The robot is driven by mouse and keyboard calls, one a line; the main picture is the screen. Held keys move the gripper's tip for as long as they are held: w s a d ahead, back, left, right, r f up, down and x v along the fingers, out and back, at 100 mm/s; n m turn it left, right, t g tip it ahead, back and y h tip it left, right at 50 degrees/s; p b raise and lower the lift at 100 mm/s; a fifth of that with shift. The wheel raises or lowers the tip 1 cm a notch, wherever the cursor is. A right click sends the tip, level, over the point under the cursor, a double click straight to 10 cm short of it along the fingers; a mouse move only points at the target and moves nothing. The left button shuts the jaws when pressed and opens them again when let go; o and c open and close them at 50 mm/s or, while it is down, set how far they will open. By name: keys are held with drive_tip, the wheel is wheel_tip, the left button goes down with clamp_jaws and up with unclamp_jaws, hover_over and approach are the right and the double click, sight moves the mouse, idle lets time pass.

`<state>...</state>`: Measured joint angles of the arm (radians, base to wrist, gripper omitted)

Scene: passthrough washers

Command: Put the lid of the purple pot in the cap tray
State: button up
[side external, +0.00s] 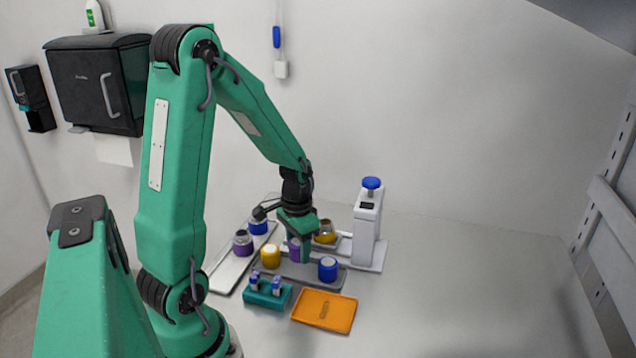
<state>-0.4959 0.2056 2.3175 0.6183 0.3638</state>
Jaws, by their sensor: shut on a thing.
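My gripper (299,250) points down over the middle grey tray and is shut on a purple pot (294,249), which shows partly between the fingers. The fingers hide its top, so I cannot tell whether they hold the lid or the body, or whether it touches the tray. Another purple pot (243,243) with a grey top stands on the long left tray (226,275). A shallow orange tray (325,311), empty apart from a dark marking, lies at the front; it may be the cap tray.
A yellow pot (270,256) and a blue pot (328,269) stand on the middle grey tray (300,276). A teal rack (267,292) holds small vials. Behind are a yellow pot (325,233) and a white device (367,226). A blue pot (258,225) stands on the left tray. The table's right is clear.

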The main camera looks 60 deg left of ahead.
sight(299, 270)
drive_tip(key=shift+a+f, duration=0.2)
drive_tip(key=shift+a, duration=0.05)
drive_tip(key=shift+f, duration=2)
drive_tip(key=shift+f, duration=0.1)
drive_tip(key=o, duration=0.7)
drive_tip(key=shift+c, duration=0.2)
drive_tip(key=shift+r, duration=0.2)
drive_tip(key=shift+r, duration=5.95)
